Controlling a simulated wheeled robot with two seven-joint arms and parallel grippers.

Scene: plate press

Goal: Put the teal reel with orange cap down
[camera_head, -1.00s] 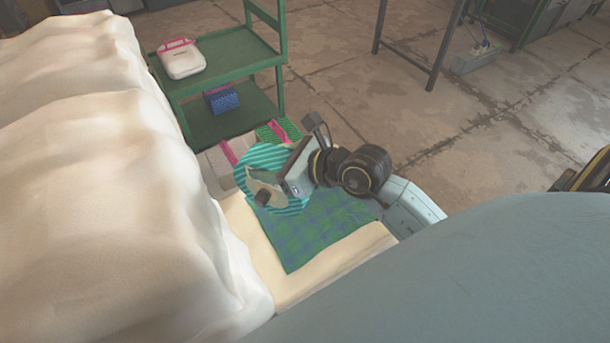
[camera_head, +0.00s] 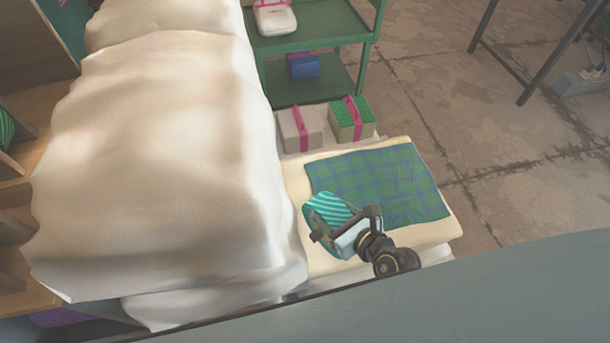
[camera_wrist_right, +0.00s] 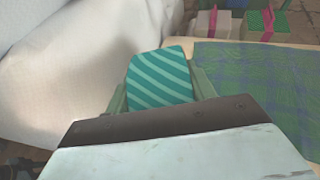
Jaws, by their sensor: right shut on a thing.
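My right gripper (camera_head: 343,226) is shut on the teal reel (camera_head: 326,208), which has lighter diagonal stripes. The reel is held at the left front part of the cream padded surface, left of the plaid cloth; I cannot tell whether it touches the surface. In the right wrist view the reel (camera_wrist_right: 159,78) stands between the two green fingers (camera_wrist_right: 160,95). No orange cap shows in either view. My left gripper is not in view.
A green-blue plaid cloth (camera_head: 385,182) lies on the cream surface (camera_head: 297,177). Two boxes with pink bands, one grey (camera_head: 299,130) and one green (camera_head: 352,118), sit behind it. A large white draped mass (camera_head: 150,150) rises on the left. A green cart (camera_head: 312,30) stands behind.

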